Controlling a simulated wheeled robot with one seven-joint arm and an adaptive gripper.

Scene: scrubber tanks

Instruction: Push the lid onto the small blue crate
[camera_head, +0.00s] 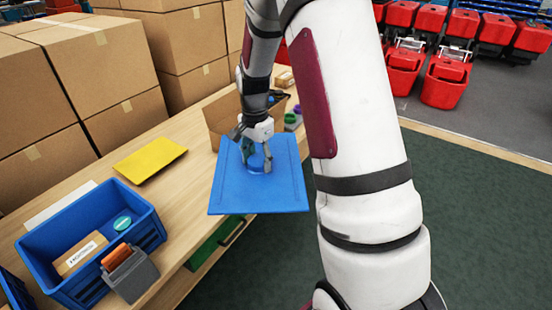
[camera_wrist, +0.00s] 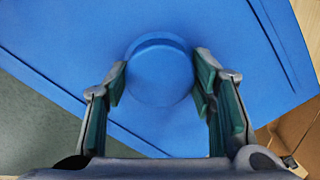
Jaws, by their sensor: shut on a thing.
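The blue lid (camera_head: 232,194) is a flat panel with a round raised knob (camera_head: 258,160). My gripper (camera_head: 257,157) is shut on this knob and holds the lid near the table's right edge, partly overhanging it. In the wrist view, the fingers (camera_wrist: 160,74) stand on both sides of the knob, and the lid (camera_wrist: 60,40) fills most of the picture. The small blue crate (camera_head: 150,236) stands open at the left on the table, apart from the lid. It holds a small labelled carton (camera_head: 82,254) and a teal round tin (camera_head: 122,223).
A grey holder with an orange piece (camera_head: 130,275) is at the crate's front right corner. A yellow panel (camera_head: 150,159) lies on the table between crate and lid. An open cardboard box (camera_head: 222,118) stands behind the lid. Large cartons (camera_head: 90,75) line the back left.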

